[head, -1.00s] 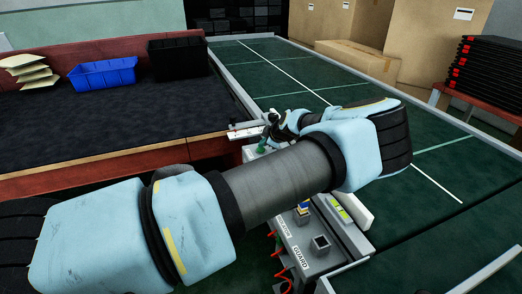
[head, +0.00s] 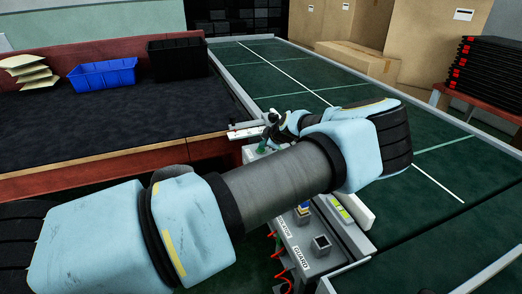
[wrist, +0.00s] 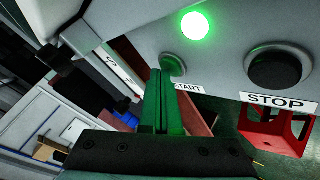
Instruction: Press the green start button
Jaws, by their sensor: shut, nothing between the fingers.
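The green start button (wrist: 175,65) is on the grey control panel in the wrist view, above the START label (wrist: 188,88), and is partly covered by my fingers. My gripper (wrist: 161,74) is shut and empty, its two green fingers together with their tips at the button's left side. I cannot tell whether the tips touch or press it. A round green lamp (wrist: 195,25) glows just above the button. In the head view my gripper (head: 263,146) is at the far end of the panel, and my arm hides the start button.
A black stop button (wrist: 279,68) with a STOP label sits to the right in the wrist view, above a red bracket (wrist: 270,128). The head view shows a green conveyor (head: 285,75), a dark table with a blue bin (head: 104,74), and panel switches (head: 321,244) near my arm.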

